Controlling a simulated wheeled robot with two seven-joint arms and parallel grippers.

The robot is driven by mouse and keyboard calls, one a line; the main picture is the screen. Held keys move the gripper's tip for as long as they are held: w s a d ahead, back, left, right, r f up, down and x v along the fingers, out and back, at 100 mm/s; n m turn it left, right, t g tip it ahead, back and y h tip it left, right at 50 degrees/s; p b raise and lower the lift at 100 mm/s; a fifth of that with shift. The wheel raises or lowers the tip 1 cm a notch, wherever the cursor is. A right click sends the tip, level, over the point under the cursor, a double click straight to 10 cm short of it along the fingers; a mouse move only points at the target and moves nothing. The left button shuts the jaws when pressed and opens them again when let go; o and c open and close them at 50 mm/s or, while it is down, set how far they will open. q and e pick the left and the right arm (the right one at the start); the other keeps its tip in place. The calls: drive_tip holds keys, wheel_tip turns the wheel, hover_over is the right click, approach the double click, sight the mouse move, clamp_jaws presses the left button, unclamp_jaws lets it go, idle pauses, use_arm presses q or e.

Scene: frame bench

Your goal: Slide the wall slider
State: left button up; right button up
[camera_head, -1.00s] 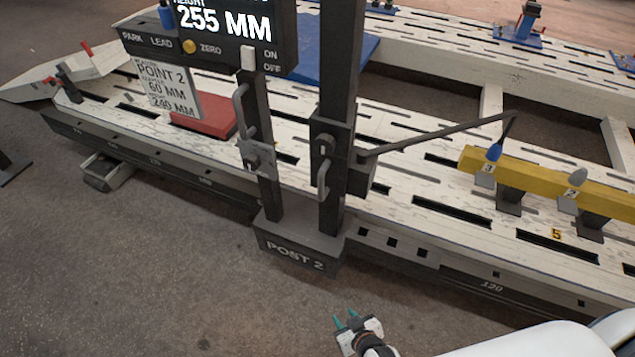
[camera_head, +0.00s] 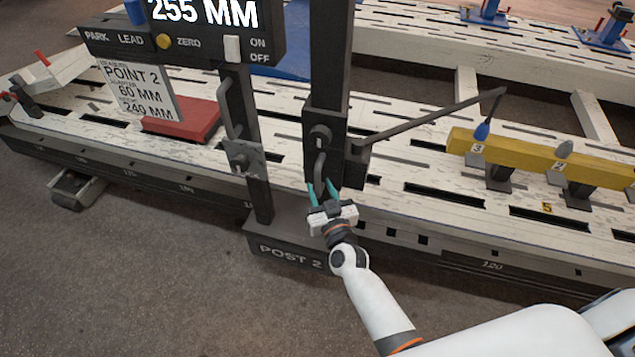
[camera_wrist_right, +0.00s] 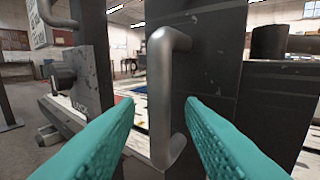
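The wall slider looks to be the dark carriage block (camera_head: 318,150) on the right-hand upright (camera_head: 330,60) of Post 2. A grey vertical bar handle (camera_head: 320,166) stands on its front. In the right wrist view this handle (camera_wrist_right: 163,95) rises between the two teal fingers. My right gripper (camera_head: 322,190) is at the handle's lower end in the head view. Its fingers are open, one on each side of the handle, with gaps visible in the right wrist view (camera_wrist_right: 160,125). My left gripper is not in view.
A display box (camera_head: 190,35) reads 255 MM and has an ON/OFF switch. A second upright (camera_head: 245,140) with its own handle stands to the left. A thin arm (camera_head: 435,118) reaches right from the carriage above a yellow bar (camera_head: 530,155). The floor in front (camera_head: 150,270) is clear.

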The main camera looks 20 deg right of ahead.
drive_tip(key=shift+w, duration=1.45)
drive_tip(key=shift+c, duration=0.5)
clamp_jaws()
